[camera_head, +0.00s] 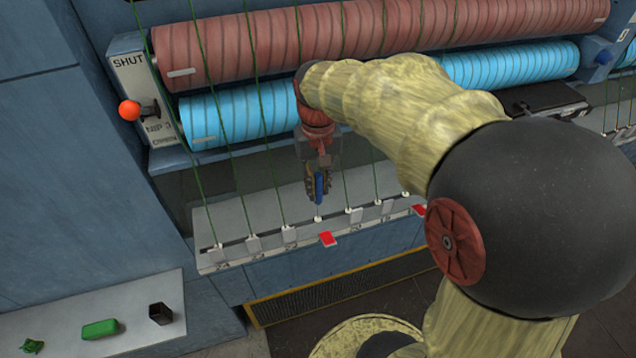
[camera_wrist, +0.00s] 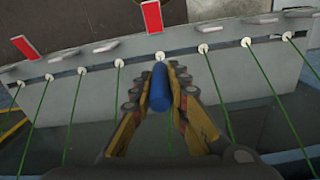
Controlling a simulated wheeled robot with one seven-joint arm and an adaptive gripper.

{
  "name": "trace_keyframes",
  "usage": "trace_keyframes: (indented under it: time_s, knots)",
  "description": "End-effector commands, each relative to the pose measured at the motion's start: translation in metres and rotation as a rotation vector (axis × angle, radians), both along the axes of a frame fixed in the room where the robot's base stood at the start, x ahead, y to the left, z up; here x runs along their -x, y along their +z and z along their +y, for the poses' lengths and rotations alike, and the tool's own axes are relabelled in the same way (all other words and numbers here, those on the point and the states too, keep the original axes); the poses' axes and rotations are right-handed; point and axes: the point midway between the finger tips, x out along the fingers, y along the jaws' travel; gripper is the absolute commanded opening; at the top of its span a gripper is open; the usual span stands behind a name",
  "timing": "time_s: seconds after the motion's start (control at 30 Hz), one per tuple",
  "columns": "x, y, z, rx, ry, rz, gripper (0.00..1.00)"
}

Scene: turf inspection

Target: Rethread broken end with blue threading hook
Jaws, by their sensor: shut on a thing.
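My gripper (camera_head: 318,190) hangs over the pale guide ledge (camera_head: 237,217) and is shut on the blue threading hook (camera_head: 319,186). In the wrist view the hook (camera_wrist: 160,88) is a blue cylinder between the two yellow fingers (camera_wrist: 158,95). Its top lies just short of a white eyelet (camera_wrist: 160,56) in that view; I cannot tell whether they touch. The eyelet also shows just below the gripper in the head view (camera_head: 318,218). Green threads (camera_head: 240,190) run down to neighbouring eyelets. A red tab (camera_head: 327,239) stands out in front of this eyelet. The hook's tip and any broken end are not clear.
A maroon roller (camera_head: 215,48) and a blue roller (camera_head: 222,115) lie behind the ledge. An orange-knobbed lever (camera_head: 130,110) sits at left by a "SHUT" sign. Another red tab (camera_head: 419,210) is at right.

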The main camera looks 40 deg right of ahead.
Motion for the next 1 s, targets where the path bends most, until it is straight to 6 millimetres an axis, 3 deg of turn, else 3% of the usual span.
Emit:
trace_keyframes:
  time_s: [1.0]
  knots:
    - [0.0,-0.023,0.0,0.0,0.0,0.001,0.0]
